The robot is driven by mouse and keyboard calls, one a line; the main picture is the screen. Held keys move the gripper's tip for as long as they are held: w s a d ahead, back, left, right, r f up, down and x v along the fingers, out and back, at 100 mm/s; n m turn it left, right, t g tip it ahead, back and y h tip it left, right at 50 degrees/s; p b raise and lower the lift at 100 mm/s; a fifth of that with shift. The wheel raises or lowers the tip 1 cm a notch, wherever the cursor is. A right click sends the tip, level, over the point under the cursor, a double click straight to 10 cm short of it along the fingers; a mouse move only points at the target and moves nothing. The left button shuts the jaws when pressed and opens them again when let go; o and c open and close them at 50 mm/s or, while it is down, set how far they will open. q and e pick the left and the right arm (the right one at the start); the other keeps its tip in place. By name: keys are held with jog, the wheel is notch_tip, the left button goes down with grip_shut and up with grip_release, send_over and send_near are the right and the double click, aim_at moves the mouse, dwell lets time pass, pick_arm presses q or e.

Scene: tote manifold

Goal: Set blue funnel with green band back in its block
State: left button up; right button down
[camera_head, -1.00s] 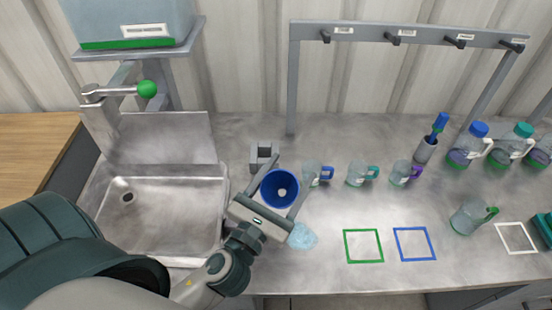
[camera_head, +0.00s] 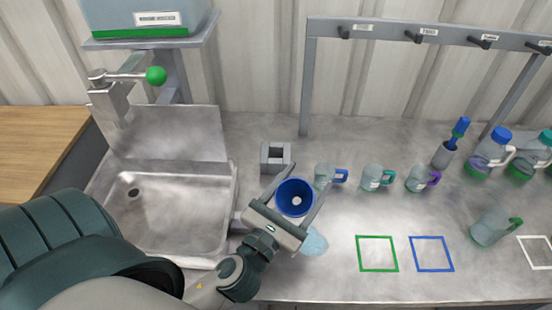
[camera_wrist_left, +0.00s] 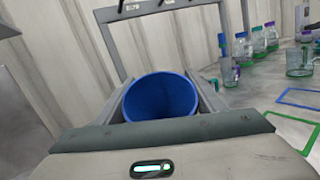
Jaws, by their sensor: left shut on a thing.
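A blue funnel (camera_head: 295,198) is held between the two fingers of my left gripper (camera_head: 294,196), which is shut on it. In the head view I look down into its wide mouth; its green band is hidden. The left wrist view shows the funnel's mouth (camera_wrist_left: 160,97) between the fingers. A grey block (camera_head: 275,157) with a slot in its top stands on the bench, just behind and slightly left of the funnel. The funnel is apart from the block. My right gripper is not in view.
Three small jugs with blue (camera_head: 328,175), teal (camera_head: 377,177) and purple (camera_head: 421,179) handles stand right of the funnel. A pale blue puddle (camera_head: 314,242) lies in front. The sink (camera_head: 165,215) is left. Green (camera_head: 377,254) and blue (camera_head: 431,254) outlined squares mark clear bench.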

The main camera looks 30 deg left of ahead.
pick_arm(q)
jog(key=shift+w+a+r+n+y, duration=0.3)
jog(key=shift+a+r, duration=0.05)
jog(key=shift+a, duration=0.05)
jog(key=w+a+r+n+g+y+p, duration=0.3)
jog(key=w+a+n+g+y+p, duration=0.3)
jog(key=a+n+g+y+p, duration=0.2)
jog(key=a+n+g+y, duration=0.1)
jog(key=a, duration=0.1)
jog(key=shift+a+n, duration=0.4)
jog(key=shift+w, duration=0.1)
jog(key=f+x, duration=0.1)
jog(key=x, duration=0.3)
jog(key=p+x, duration=0.1)
jog(key=x, duration=0.4)
jog(key=d+f+p+x, duration=0.1)
jog(key=x, duration=0.3)
jog(key=shift+f, duration=0.4)
